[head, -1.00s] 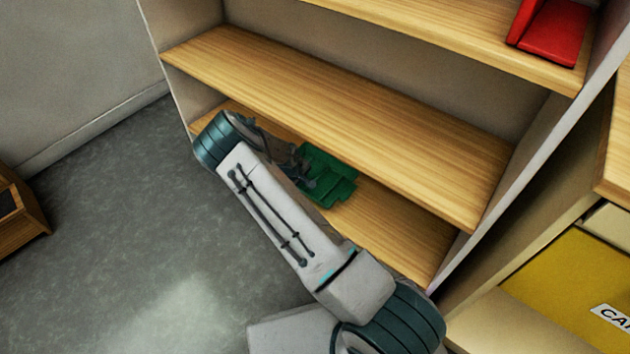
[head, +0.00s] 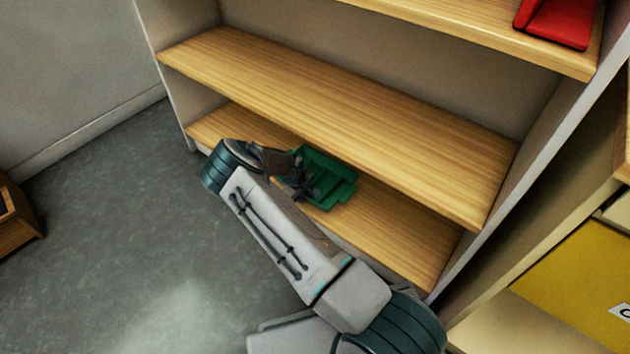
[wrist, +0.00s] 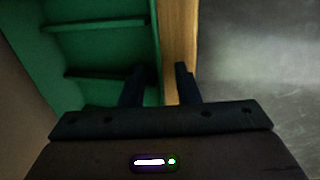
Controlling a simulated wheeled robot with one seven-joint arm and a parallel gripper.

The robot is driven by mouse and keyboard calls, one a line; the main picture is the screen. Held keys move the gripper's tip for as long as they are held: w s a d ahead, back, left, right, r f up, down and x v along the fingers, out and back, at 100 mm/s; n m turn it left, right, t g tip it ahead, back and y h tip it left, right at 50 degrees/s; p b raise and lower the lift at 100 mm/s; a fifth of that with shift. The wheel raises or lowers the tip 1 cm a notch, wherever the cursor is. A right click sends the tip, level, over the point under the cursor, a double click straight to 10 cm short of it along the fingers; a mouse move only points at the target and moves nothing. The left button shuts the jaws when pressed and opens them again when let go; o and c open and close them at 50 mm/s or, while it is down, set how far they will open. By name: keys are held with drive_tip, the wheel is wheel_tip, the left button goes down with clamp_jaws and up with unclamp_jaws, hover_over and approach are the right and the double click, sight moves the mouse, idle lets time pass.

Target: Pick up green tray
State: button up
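The green tray (head: 340,190) sits on the lowest wooden shelf, near its front edge. In the wrist view the tray (wrist: 95,45) fills the upper left, with ridges or dividers across its inside. My gripper (head: 305,182) is at the tray's left front side in the head view and partly covers it. In the wrist view my gripper (wrist: 161,72) is open. One dark finger overlaps the tray's inside and the other is beyond its side wall, over the shelf edge. The wall lies between the fingers; contact cannot be told.
The middle shelf (head: 330,115) lies above the tray and limits room overhead. A red object (head: 555,25) is on the upper shelf. A yellow panel (head: 575,280) is in the unit at right. The grey floor (head: 110,230) at left is clear, apart from a wooden box (head: 20,225).

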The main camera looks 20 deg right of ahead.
drive_tip(key=shift+f, duration=0.25)
idle(0.4)
clamp_jaws()
